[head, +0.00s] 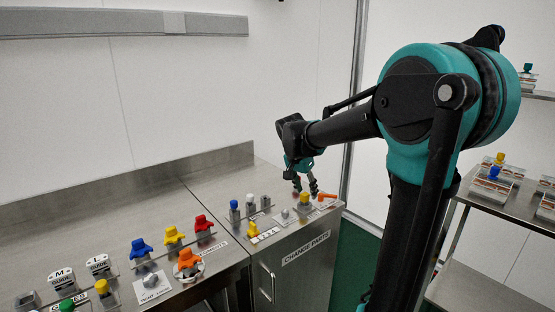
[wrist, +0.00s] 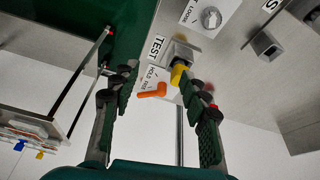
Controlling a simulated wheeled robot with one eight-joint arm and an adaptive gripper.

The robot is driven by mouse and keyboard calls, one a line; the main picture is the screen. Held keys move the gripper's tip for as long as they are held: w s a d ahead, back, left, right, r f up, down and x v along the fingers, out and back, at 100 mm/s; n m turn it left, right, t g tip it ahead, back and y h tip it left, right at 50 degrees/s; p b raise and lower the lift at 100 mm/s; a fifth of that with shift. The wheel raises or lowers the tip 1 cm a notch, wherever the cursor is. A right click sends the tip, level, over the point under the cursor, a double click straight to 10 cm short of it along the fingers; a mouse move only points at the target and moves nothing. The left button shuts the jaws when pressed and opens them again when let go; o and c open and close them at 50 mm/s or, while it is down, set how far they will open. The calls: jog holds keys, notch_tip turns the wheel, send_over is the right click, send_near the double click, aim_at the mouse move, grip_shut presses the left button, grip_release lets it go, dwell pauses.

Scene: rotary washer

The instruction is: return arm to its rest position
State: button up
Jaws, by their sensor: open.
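My arm reaches over the steel counter marked CHANGE PARTS (head: 305,250). My gripper (head: 305,188) points down at the counter's far right end, its two dark fingers spread. In the wrist view my gripper (wrist: 163,80) is open, with nothing held between the fingers. A yellow-topped part (head: 304,199) in a grey holder is close by the fingertips; it also shows in the wrist view (wrist: 178,75). An orange lever (head: 327,196) lies beside it and appears between the fingers in the wrist view (wrist: 152,91). I cannot tell the exact gap to either.
Blue- and white-topped parts (head: 235,206) and a yellow piece (head: 253,230) stand left of my gripper. Coloured knobs (head: 172,236) sit on the left counter. A shelf rack (head: 510,205) stands at right. The space above the counters is clear up to the wall.

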jog(key=s+d+f+n+y, duration=0.1)
jog(key=s+f+n, duration=0.3)
jog(key=s+f, duration=0.4)
jog(key=s+d+f+n+t+y, duration=0.1)
jog(key=s+d+f+n, duration=0.3)
jog(key=s+f, duration=0.4)
jog(key=s, duration=0.7)
jog(key=shift+s+f+n+y, duration=0.15)
jog(key=shift+s+n+y, duration=0.1)
jog(key=shift+n+y, duration=0.15)
jog(key=shift+d, duration=0.1)
